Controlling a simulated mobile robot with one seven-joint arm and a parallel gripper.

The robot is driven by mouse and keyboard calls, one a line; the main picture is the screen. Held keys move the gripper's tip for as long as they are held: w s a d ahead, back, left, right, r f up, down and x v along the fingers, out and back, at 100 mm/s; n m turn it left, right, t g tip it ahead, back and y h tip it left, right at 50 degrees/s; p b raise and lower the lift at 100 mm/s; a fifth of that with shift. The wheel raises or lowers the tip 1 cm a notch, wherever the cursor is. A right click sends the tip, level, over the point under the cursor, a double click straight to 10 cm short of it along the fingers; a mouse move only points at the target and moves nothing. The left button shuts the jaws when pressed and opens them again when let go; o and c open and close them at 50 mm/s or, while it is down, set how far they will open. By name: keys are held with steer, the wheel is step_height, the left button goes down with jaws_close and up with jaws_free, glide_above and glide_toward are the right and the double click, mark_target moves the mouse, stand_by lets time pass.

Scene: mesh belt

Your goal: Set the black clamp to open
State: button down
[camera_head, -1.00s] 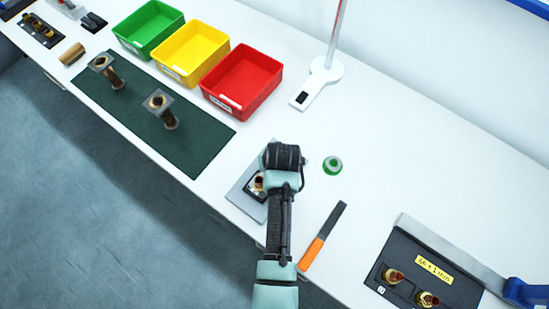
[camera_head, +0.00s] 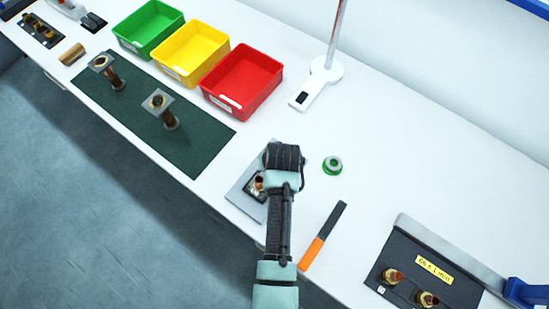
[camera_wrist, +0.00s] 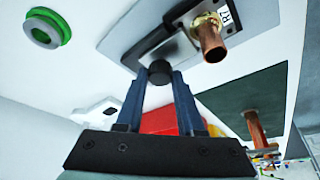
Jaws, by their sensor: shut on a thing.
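The black clamp (camera_wrist: 160,72) shows in the wrist view as a short dark round knob at the edge of a dark mount on a grey plate (camera_wrist: 120,38). My gripper (camera_wrist: 161,80) has its two blue fingers closed on this knob. A copper tube in a brass fitting (camera_wrist: 210,40) stands on the mount beside it. In the head view my wrist covers the knob and fingers; the grey plate (camera_head: 240,196) and the copper fitting (camera_head: 259,184) show to the left of my arm. Whether the clamp stands open or closed cannot be told.
A green ring (camera_head: 333,166) lies right of my wrist. An orange-handled file (camera_head: 323,236) lies at lower right, near a black panel with fittings (camera_head: 400,262). A red bin (camera_head: 242,80) and a dark green mat (camera_head: 195,140) lie to the left.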

steer(key=shift+w+d+b, duration=0.75)
steer(key=shift+w+d, duration=0.05)
steer(key=shift+w, duration=0.3)
steer(key=shift+r, duration=0.1)
steer(key=c, duration=0.5)
jaws_free()
steer(key=shift+s, duration=0.1)
steer(key=b+v, duration=0.1)
steer(key=v, duration=1.1)
steer(key=shift+s+d+r, duration=0.1)
steer(key=shift+s+r, duration=0.05)
steer(key=shift+r, duration=0.2)
